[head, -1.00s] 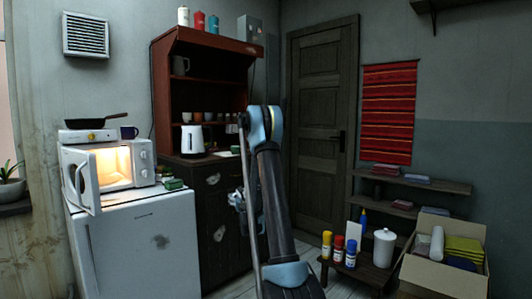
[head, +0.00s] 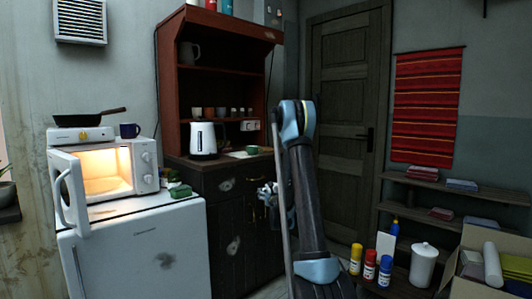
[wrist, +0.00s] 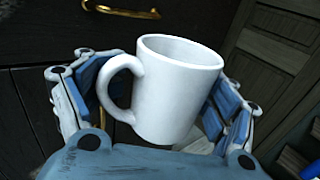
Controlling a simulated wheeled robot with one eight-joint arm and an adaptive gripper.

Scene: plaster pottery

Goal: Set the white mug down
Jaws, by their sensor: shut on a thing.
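The white mug (wrist: 175,92) is held between the blue and white fingers of my gripper (wrist: 160,105) in the wrist view. Its handle points left and its open rim faces up, with the mug a little tilted in that picture. My gripper is shut on the mug. In the head view my gripper (head: 272,196) is partly hidden behind my arm, in front of the dark cabinet, below its counter. I cannot make out the mug clearly there.
A dark cabinet (head: 232,232) with a red hutch holds a white kettle (head: 203,139), a green item (head: 240,154) and small cups. An open, lit microwave (head: 147,167) stands on a white fridge (head: 140,245) at left. Low shelves and a cardboard box (head: 470,280) are at right.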

